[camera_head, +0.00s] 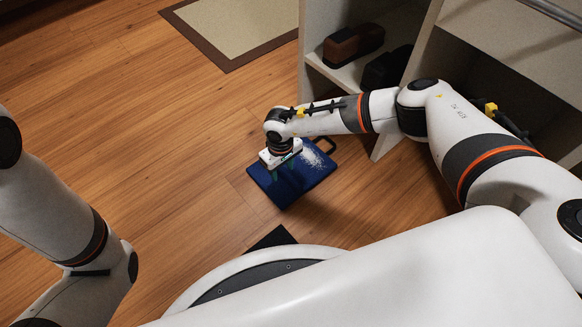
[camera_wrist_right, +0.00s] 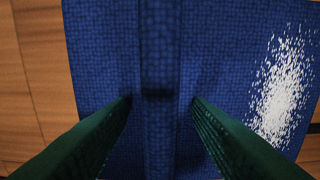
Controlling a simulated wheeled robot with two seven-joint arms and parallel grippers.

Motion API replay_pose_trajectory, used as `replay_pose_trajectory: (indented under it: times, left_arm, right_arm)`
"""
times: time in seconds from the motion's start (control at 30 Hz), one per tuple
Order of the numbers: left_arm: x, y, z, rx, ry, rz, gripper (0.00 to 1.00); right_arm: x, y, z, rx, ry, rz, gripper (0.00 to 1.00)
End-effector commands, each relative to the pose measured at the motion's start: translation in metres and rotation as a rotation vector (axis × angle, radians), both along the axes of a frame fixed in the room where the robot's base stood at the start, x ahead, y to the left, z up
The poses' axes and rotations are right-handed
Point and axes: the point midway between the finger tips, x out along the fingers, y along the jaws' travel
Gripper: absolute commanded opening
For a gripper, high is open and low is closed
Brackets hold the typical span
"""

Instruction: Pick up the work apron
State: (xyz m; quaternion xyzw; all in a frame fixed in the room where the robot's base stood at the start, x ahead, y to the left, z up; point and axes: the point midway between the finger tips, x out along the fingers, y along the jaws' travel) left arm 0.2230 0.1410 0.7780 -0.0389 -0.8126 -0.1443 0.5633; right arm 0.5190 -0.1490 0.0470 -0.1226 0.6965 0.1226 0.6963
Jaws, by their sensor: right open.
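The work apron is a flat blue cloth (camera_head: 290,190) lying on the wooden floor, with a white speckled patch on its right part and a dark loop at its far right corner. My right gripper (camera_head: 277,174) points down over the apron, with its fingers partly hidden by the wrist. In the right wrist view, the blue woven cloth (camera_wrist_right: 100,50) fills most of the picture. The two dark green fingers (camera_wrist_right: 161,98) are apart, with a raised blue ridge of the cloth running between them. Whether they touch the cloth I cannot tell. My left gripper is out of view.
An open shelf unit (camera_head: 312,45) stands at the upper right, with a brown shoe-like item (camera_head: 352,44) and a dark one (camera_head: 386,68) on its shelf. A beige mat (camera_head: 250,25) with a brown border lies at the back. The floor left of the apron is clear.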

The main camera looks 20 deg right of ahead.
Motion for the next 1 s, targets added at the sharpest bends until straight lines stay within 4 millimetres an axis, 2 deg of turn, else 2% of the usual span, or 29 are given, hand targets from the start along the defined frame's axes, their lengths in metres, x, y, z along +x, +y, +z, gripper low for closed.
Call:
replay_pose_trajectory:
  times: [0.07, 0.3, 0.33, 0.77, 0.87, 1.0]
  left_arm:
    - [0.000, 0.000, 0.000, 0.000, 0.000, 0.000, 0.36]
    - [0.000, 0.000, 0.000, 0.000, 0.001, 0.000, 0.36]
    - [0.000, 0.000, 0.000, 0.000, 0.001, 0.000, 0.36]
    - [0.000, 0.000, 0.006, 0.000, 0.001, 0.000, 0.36]
    - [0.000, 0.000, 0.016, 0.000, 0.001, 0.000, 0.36]
    - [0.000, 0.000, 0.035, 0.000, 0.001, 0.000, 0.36]
  right_arm:
    - [0.000, 0.000, 0.000, 0.000, 0.000, 0.000, 0.42]
    - [0.000, 0.000, 0.000, 0.000, 0.000, 0.000, 0.03]
    - [0.000, 0.000, 0.000, 0.000, 0.000, 0.000, 0.00]
    - [0.001, 0.000, 0.006, 0.001, -0.002, 0.000, 0.00]
    - [0.001, 0.000, 0.018, 0.001, -0.002, 0.000, 0.00]
    - [0.001, 0.000, 0.043, 0.001, -0.003, 0.000, 0.00]
